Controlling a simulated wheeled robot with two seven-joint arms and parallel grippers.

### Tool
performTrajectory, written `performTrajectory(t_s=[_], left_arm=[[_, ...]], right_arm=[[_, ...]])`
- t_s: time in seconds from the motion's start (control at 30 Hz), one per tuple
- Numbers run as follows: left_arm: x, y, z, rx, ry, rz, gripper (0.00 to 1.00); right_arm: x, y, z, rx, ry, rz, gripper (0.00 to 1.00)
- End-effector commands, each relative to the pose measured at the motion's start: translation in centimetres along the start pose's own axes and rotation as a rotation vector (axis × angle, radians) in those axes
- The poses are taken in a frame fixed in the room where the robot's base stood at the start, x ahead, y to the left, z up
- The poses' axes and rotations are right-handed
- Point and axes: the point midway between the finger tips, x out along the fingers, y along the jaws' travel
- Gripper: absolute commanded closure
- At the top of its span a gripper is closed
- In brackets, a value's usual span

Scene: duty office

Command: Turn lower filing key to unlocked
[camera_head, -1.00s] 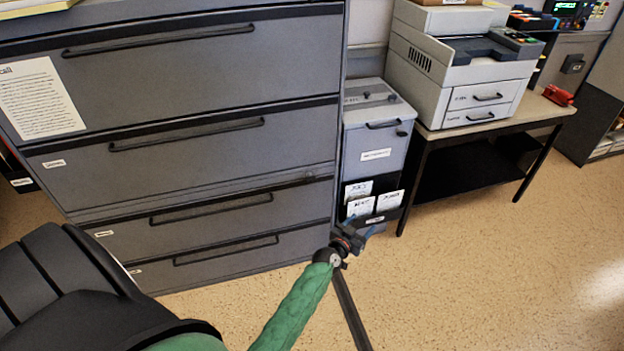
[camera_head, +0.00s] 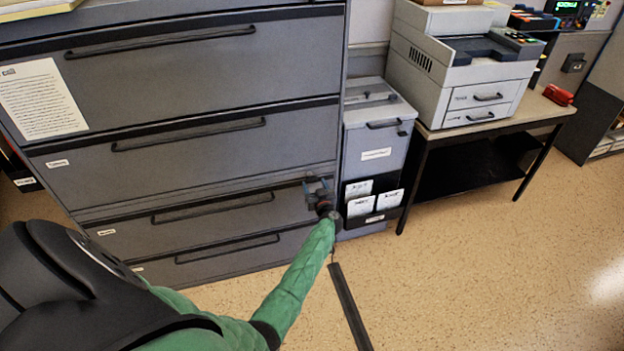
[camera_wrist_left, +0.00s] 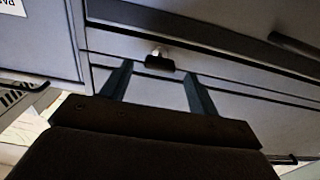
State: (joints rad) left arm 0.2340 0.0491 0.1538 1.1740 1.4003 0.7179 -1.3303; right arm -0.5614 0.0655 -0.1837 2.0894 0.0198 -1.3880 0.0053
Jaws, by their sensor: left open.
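The grey filing cabinet (camera_head: 215,80) has several stacked drawers with dark handles. In the left wrist view, a key with a black bow (camera_wrist_left: 160,63) sits in a silver lock on the cabinet front (camera_wrist_left: 235,85). My left gripper (camera_head: 317,184) is at the right side of the lower drawers, with its fingers toward the cabinet front. In the wrist view the open fingers (camera_wrist_left: 158,73) stand on either side of the key in the picture; contact cannot be told. The key is not clear in the head view, near my gripper. My right gripper is not in view.
A narrow grey bin (camera_head: 375,135) with paper pockets stands just right of the cabinet and my gripper. Further right, a printer (camera_head: 455,65) stands on a table (camera_head: 550,112). A dark strip (camera_head: 350,305) lies on the floor; the floor at right is clear.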

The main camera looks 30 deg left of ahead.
Motion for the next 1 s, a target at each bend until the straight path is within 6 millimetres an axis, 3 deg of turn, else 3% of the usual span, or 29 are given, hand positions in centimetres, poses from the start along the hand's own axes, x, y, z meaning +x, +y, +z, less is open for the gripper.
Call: performTrajectory(t_s=[0.3, 0.67, 0.9, 1.0], left_arm=[[3.7, 0.0, -0.1, 0.001, 0.001, 0.001, 0.4], [4.2, 0.1, 0.0, 0.0, 0.001, 0.002, 0.4], [4.2, 0.0, 0.0, 0.0, 0.001, 0.002, 0.83], [4.2, 0.0, 0.0, 0.0, 0.001, 0.002, 0.85]], right_arm=[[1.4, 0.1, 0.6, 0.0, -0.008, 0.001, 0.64], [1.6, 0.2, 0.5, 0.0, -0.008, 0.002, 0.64], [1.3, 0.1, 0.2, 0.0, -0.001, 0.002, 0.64], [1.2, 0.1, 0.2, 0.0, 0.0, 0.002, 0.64]])
